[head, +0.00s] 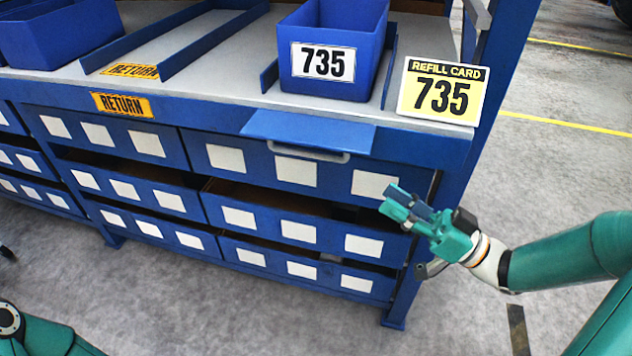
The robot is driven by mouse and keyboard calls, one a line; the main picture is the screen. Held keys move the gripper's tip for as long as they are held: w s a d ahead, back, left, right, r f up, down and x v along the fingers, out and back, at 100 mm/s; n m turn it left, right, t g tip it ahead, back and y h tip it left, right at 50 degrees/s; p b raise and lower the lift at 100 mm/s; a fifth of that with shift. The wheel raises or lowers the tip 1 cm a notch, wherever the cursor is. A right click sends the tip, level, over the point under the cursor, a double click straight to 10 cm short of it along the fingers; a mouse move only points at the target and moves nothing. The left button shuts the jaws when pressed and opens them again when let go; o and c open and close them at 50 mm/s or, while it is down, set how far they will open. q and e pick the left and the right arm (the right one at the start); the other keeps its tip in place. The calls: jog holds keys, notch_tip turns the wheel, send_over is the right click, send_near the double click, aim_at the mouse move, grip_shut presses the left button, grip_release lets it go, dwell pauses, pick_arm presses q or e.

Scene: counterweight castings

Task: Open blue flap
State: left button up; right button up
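The blue flap (308,130) is on the front edge of the workbench, below the blue bin labelled 735. It sticks out a little from the bench front, with a grey bar handle (308,154) under its front edge. My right gripper (390,201) is in front of the drawers at the right, below and to the right of the flap and apart from it. It points left; I cannot tell how far its fingers are spread. My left gripper is out of view; only part of my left arm shows at the bottom left.
On the bench top are the blue bin (330,82) and a yellow refill card (441,90). A return lane with a yellow label (122,105) is at the left. Blue drawers with white labels (295,171) fill the front below. Open floor (560,170) lies to the right.

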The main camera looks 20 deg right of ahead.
aim_at(308, 152)
jog(key=shift+n+g+y, duration=0.4)
jog(key=shift+y, duration=0.1)
jog(key=x, duration=1.1)
jog(key=s+x, duration=0.1)
jog(key=x, duration=0.4)
jog(key=shift+w+a+r+p, duration=0.1)
jog(key=shift+a+r+p, duration=0.2)
jog(key=shift+a+r, duration=0.1)
jog(key=shift+f, duration=0.1)
grip_shut()
